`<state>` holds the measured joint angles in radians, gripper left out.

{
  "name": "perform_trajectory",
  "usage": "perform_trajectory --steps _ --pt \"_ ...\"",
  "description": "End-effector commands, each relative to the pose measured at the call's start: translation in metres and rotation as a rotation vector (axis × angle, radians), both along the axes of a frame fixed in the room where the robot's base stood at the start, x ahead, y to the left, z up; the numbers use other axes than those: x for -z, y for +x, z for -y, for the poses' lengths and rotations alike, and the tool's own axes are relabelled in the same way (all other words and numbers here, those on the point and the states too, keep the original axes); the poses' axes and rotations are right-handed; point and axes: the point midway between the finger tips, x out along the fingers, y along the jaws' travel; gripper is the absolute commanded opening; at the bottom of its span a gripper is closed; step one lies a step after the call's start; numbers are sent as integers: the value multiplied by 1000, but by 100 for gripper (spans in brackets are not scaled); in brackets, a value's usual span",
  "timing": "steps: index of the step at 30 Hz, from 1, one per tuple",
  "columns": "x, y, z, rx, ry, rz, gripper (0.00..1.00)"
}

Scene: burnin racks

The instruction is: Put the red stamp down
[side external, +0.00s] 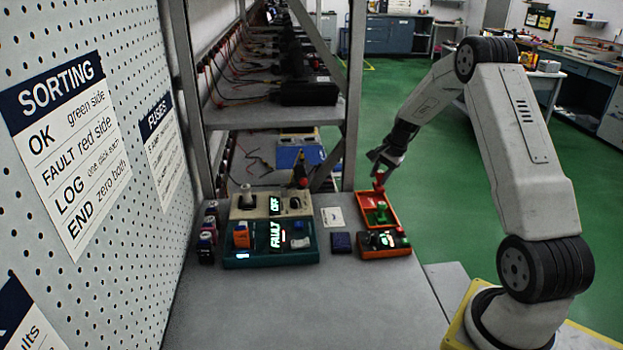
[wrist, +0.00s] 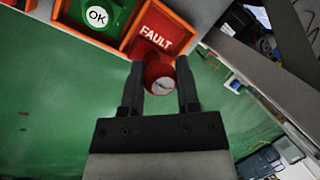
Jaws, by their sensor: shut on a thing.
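My gripper (side external: 380,170) is shut on the red stamp (side external: 379,185), which hangs at the far end of the orange tray. In the wrist view the red stamp (wrist: 160,80) is between the fingers of my gripper (wrist: 160,66), with its round, pale-marked top toward the camera. The orange tray (wrist: 131,33) shows a red section marked FAULT (wrist: 154,36), just beyond the stamp. A green stamp (side external: 382,213) stands in the tray's other section; its white OK top (wrist: 97,16) shows in the wrist view. The red stamp's underside is hidden.
An orange device (side external: 385,253) with lit digits stands at the tray's near end. A teal device (side external: 270,259) reading FAULT and a beige device (side external: 243,211) reading OFF stand to the left. A dark blue pad (side external: 340,243) lies between. A rack post (side external: 354,95) rises close left of my gripper.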

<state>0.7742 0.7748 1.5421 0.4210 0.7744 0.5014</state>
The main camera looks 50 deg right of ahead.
Motion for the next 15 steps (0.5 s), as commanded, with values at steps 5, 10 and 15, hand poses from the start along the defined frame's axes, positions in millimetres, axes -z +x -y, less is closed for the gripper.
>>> perform_trajectory --steps 5,10,15 --pt "17 12 8 0 0 0 3" --pt "25 17 11 0 0 0 3" --pt "26 18 12 0 0 0 3"
